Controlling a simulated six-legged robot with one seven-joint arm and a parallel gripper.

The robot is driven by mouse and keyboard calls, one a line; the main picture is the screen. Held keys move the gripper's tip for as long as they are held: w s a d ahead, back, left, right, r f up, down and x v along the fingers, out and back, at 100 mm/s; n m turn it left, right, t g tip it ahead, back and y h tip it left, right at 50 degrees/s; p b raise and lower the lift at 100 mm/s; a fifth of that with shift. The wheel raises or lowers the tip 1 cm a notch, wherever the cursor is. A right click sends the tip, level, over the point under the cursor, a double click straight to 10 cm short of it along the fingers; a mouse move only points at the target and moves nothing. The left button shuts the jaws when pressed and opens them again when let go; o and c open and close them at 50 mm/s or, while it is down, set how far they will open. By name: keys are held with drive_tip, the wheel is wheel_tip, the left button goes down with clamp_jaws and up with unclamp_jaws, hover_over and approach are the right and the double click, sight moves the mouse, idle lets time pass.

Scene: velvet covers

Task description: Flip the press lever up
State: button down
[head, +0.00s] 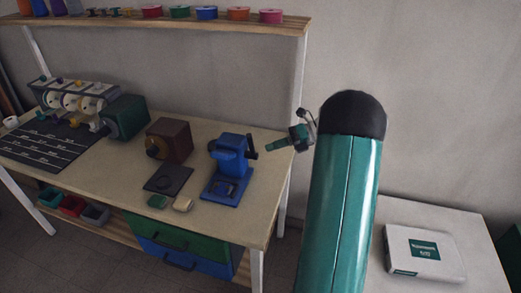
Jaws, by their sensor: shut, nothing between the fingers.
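The blue press (230,158) stands near the right end of the workbench, on a blue base plate (224,190). Its black lever (250,143) is on the press's right side. The lever looks roughly upright, with a short part sticking out near its lower end. My gripper (266,148) is to the right of the lever, pointing left towards it, with a small gap between them in the picture. It is small in this view; it is shut and empty. My teal arm fills the right-centre foreground.
The workbench (110,170) also holds a brown box-shaped machine (169,140), a dark plate (168,179), two small blocks and a green machine (126,117) with rollers. A shelf (200,24) with coloured tins runs above. A white case (422,252) lies on a side table at right.

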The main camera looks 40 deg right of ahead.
drive_tip(key=v, duration=0.3)
drive_tip(key=shift+d+f, duration=0.25)
drive_tip(key=shift+d, duration=0.2)
drive_tip(key=s+a+r+n+g+h, duration=0.2)
drive_tip(key=a+r+n, duration=0.1)
drive_tip(key=a+n, duration=0.3)
drive_tip(key=s+a+r+n+g+h, duration=0.15)
drive_tip(key=a+n, duration=0.25)
drive_tip(key=a, duration=0.4)
drive_tip(key=s+a+r+n+g+h, duration=0.1)
drive_tip(key=s+a+r+n+h, duration=0.15)
drive_tip(key=a+n, duration=0.4)
drive_tip(key=s+a+r+n+t+h, duration=0.1)
drive_tip(key=s+a+n+t+h, duration=0.2)
drive_tip(key=s+a+n+h, duration=0.3)
drive_tip(key=s+a+n, duration=0.5)
drive_tip(key=s+n, duration=0.2)
drive_tip(key=n, duration=0.5)
drive_tip(key=shift+a+r+t+h, duration=0.2)
drive_tip(key=shift+r+t+h, duration=0.1)
drive_tip(key=shift+t, duration=0.05)
